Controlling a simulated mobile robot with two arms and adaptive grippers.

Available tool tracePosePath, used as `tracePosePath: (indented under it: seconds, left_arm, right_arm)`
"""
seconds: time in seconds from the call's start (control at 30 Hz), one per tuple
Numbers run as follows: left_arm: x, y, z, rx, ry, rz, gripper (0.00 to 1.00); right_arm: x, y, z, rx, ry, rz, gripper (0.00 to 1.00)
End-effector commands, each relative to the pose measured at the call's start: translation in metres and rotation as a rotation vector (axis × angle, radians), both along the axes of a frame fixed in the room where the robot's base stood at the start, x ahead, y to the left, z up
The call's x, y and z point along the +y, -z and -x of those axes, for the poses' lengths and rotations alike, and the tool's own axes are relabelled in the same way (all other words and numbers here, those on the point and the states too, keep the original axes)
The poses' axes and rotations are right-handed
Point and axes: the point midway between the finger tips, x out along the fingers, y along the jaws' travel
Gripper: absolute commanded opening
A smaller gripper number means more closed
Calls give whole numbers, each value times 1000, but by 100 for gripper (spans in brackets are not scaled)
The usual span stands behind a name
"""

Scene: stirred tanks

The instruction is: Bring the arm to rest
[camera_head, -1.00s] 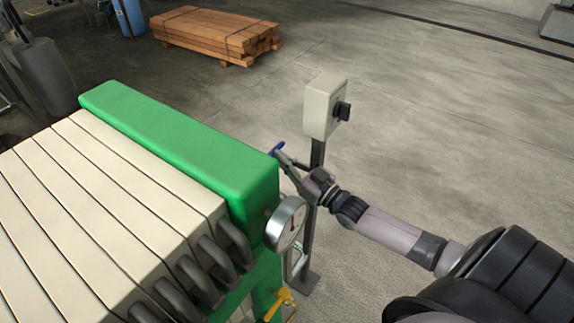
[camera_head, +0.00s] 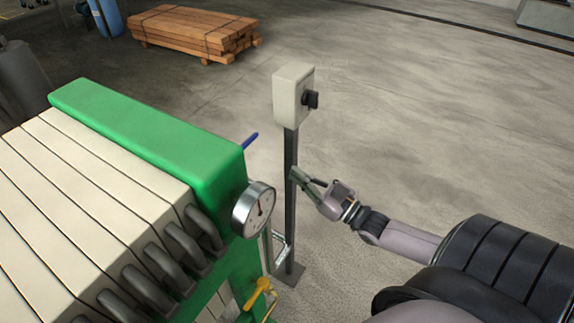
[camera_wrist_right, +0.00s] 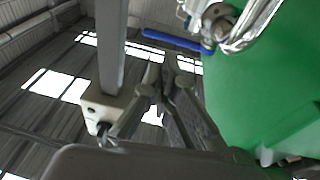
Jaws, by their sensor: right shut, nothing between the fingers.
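My right arm comes in from the right in the head view. Its gripper (camera_head: 299,179) is shut and empty, close to the dark post under the grey switch box (camera_head: 292,96); whether it touches the post I cannot tell. In the right wrist view the gripper fingers (camera_wrist_right: 158,80) meet in the middle, with the post to their left. A blue handle (camera_head: 250,140) sticks out behind the green end block, apart from the gripper; it also shows in the right wrist view (camera_wrist_right: 178,40). My left gripper is not in view.
A machine with cream plates and a green end block (camera_head: 150,125) fills the left. A round gauge (camera_head: 254,209) and a yellow valve handle (camera_head: 257,292) sit on its near end. Stacked timber (camera_head: 193,33) lies at the back. The concrete floor at right is open.

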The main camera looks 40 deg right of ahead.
Motion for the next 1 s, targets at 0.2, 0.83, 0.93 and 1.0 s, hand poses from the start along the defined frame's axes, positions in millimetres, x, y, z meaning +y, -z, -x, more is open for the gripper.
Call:
tracePosePath:
  seconds: [0.2, 0.83, 0.93, 1.0]
  left_arm:
    - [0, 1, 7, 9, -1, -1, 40]
    - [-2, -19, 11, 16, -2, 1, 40]
    - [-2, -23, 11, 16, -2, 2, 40]
    - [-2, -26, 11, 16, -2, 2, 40]
  right_arm:
    - [-3, 1, 7, -1, -1, 1, 0]
    - [-32, 274, 90, 672, 253, 197, 0]
    - [-17, 335, 137, 858, 267, 241, 0]
    - [-2, 372, 173, 986, 262, 270, 0]
